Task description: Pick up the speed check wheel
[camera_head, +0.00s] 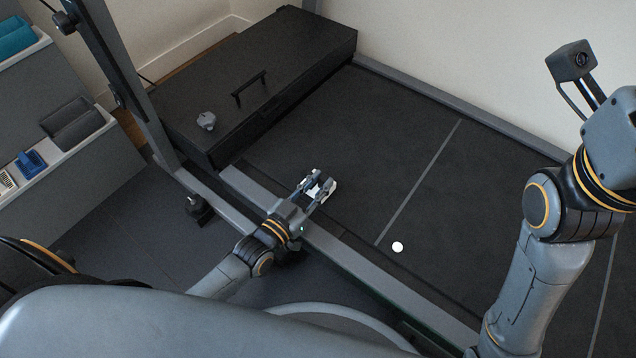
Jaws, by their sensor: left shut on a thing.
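My left gripper (320,188) is over the black belt-like surface, just past its near grey rail. It is shut on a small white thing that looks to be the speed check wheel (332,189). The fingers hide much of it, so its full shape is unclear. I cannot tell whether it touches the surface below. My right arm stands at the right side, and its gripper fingers are outside the picture.
A black housing (290,60) with a handle stands at the back left, with a small grey knob-like piece (206,121) on top. A white round spot or ball (397,247) is on the black surface (400,130). A grey shelf unit (60,150) with small items stands left.

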